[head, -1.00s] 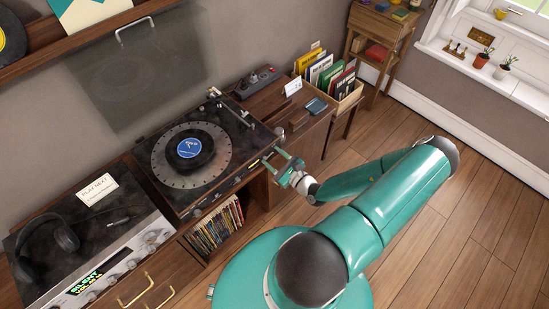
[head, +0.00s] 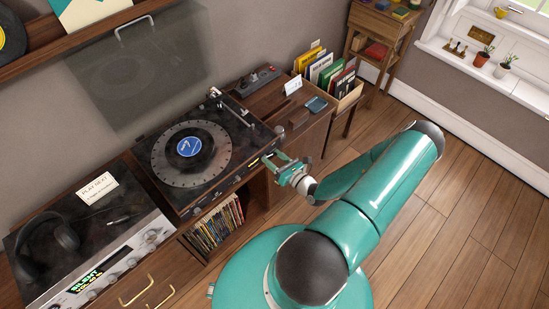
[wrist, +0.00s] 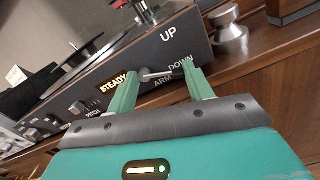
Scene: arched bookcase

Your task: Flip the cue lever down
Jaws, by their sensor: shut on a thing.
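The cue lever (wrist: 158,74) is a thin metal lever on the turntable's front panel, by the ARM label, between the words UP and DOWN. In the wrist view it lies roughly level in the picture, close to DOWN. In the head view my gripper (head: 274,161) is at the front right corner of the turntable (head: 245,124). The lever is too small to make out there. The front display (wrist: 113,84) reads STEADY.
A black record with a blue label (head: 191,146) lies on the platter; the tonearm (head: 228,104) is at its right. An amplifier (head: 130,240) with headphones (head: 48,246) stands at left, a record crate (head: 350,98) at right.

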